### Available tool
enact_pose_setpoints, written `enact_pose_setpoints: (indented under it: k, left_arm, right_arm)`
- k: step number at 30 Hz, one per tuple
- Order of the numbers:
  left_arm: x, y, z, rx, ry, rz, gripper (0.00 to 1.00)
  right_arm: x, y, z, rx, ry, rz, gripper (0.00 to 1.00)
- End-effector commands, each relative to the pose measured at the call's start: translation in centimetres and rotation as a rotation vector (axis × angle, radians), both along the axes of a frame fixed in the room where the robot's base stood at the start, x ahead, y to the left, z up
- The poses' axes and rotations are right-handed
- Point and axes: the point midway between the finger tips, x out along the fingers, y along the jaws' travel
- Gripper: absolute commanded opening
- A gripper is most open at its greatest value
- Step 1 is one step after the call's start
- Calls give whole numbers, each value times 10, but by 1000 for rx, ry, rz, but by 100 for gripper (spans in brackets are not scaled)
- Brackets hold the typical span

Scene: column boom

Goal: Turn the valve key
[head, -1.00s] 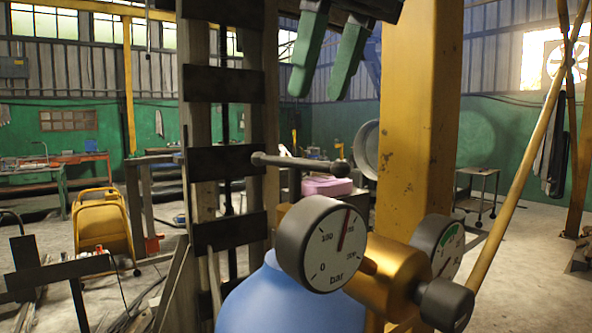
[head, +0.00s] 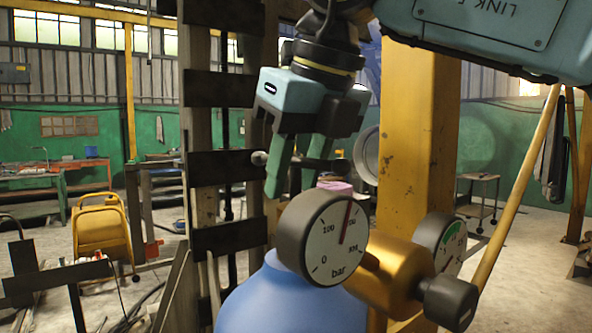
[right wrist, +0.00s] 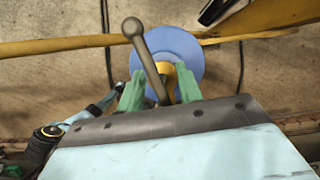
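The valve key is a dark metal cross-bar with ball ends (head: 325,163). It lies nearly level above the gold valve body (head: 382,275) on the blue cylinder (head: 265,300). My right gripper (head: 289,190) hangs down over the bar, its two green fingers apart, and hides part of it. In the right wrist view the bar (right wrist: 149,62) runs between the spread fingers of my right gripper (right wrist: 160,95), with a visible gap on the sides. The ball end sticks out beyond the fingertips. My left gripper is not seen in the head view.
A round pressure gauge (head: 322,238) stands close in front of and below the fingers. A second gauge (head: 440,243) and a black knob (head: 448,302) are to the right. A yellow column (head: 405,150) rises behind. Dark-slatted uprights (head: 222,165) stand at the left.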

Motion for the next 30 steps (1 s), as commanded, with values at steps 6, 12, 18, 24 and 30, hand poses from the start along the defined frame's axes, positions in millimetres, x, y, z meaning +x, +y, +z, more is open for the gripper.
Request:
enact_pose_setpoints:
  k: [6, 12, 18, 24, 30]
  left_arm:
    - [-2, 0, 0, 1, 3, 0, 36]
    - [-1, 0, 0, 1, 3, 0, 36]
    - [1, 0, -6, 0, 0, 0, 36]
    - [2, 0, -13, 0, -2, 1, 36]
    - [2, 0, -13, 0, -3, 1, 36]
  right_arm:
    - [0, 0, 0, 0, 0, 0, 7]
    - [0, 0, 0, 0, 0, 0, 0]
    - [0, 0, -1, -1, 0, -64, 0]
    - [0, 0, -1, -2, 1, -217, 0]
    - [0, -1, 0, -1, -1, -258, 0]
